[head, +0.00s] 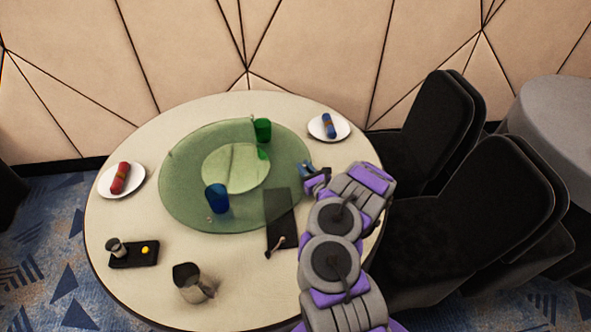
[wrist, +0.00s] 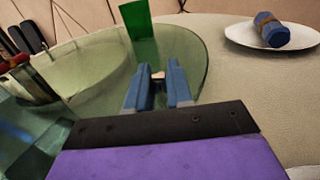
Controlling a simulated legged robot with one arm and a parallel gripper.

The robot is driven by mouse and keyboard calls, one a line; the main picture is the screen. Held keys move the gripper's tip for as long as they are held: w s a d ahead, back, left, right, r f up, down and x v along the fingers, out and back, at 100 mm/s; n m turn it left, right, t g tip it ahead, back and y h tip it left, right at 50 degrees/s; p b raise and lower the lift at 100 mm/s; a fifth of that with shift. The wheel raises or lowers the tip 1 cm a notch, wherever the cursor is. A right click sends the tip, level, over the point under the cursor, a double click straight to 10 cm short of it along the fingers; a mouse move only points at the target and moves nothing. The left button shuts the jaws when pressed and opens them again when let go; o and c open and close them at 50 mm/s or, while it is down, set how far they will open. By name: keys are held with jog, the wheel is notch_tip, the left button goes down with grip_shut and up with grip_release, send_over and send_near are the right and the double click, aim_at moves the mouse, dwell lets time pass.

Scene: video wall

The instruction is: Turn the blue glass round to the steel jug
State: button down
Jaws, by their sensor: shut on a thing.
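The blue glass (head: 217,198) stands upright on the front left part of the round green see-through turntable (head: 185,205). The steel jug (head: 190,283) stands on the table at the front left, off the turntable. My gripper (head: 305,168) is at the turntable's right rim, far from the blue glass. In the wrist view its blue fingers (wrist: 158,82) are shut on a small pale knob (wrist: 158,74) at the rim; the fingers hide most of it. The blue glass is not clearly visible in the wrist view.
A green glass (head: 263,130) stands on the turntable's back part. Plates with a blue roll (head: 328,125) and a red roll (head: 121,177) flank it. A black tray (head: 133,256) sits front left. A dark rectangle (head: 281,230) lies beside my arm. Chairs (head: 430,125) stand right.

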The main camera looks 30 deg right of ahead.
jog(key=shift+w+r, duration=0.15)
jog(key=c, duration=1.1)
grip_release()
jog(key=s+p, duration=0.1)
jog(key=s, duration=0.4)
jog(key=s+d+p, duration=0.1)
jog(key=s+p, duration=0.1)
jog(key=s, duration=0.3)
jog(key=s+p, duration=0.2)
jog(key=s, duration=0.4)
jog(key=shift+d, duration=0.15)
jog(key=shift+s+p, duration=0.4)
jog(key=shift+s, duration=0.35)
